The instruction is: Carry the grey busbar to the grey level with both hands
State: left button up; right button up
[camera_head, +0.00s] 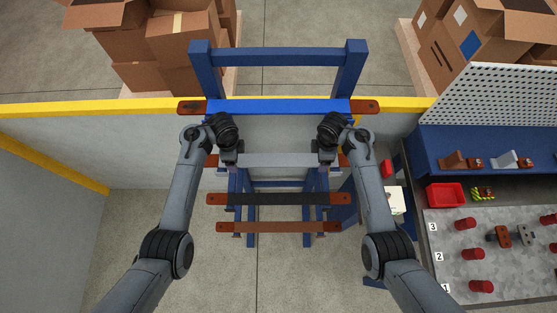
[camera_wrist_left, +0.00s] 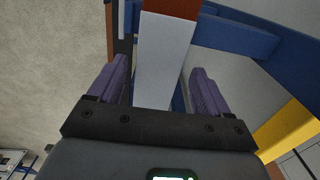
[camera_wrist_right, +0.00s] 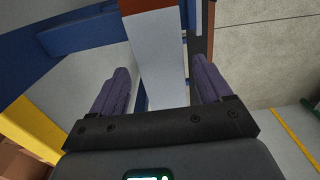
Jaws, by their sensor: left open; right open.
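The grey busbar (camera_head: 275,160) has brown end pieces and lies across the blue rack (camera_head: 205,70), below the blue busbar in the head view. My left gripper (camera_head: 229,158) is at its left part, and my right gripper (camera_head: 326,157) is at its right part. Both are open. In the left wrist view the busbar (camera_wrist_left: 165,60) runs between the two spread purple fingers, with a gap on each side. In the right wrist view the busbar (camera_wrist_right: 157,65) also lies between the spread fingers. The grippers hide parts of the busbar near its ends.
The blue busbar (camera_head: 280,106) lies above; the black (camera_head: 278,199) and brown (camera_head: 278,227) busbars lie below. A yellow-topped grey wall (camera_head: 80,150) stands at left. A workbench (camera_head: 455,250) with red parts is at right, and cardboard boxes (camera_head: 165,45) are behind.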

jog(key=shift+r, duration=0.2)
jog(key=shift+a+r, duration=0.1)
jog(key=shift+r, duration=0.3)
pick_arm(q)
notch_tip(320, 180, up, 12)
pick_arm(e)
notch_tip(320, 180, up, 11)
pick_arm(q)
jog(key=shift+f, duration=0.1)
pick_arm(e)
jog(key=shift+f, duration=0.1)
dwell(0.4)
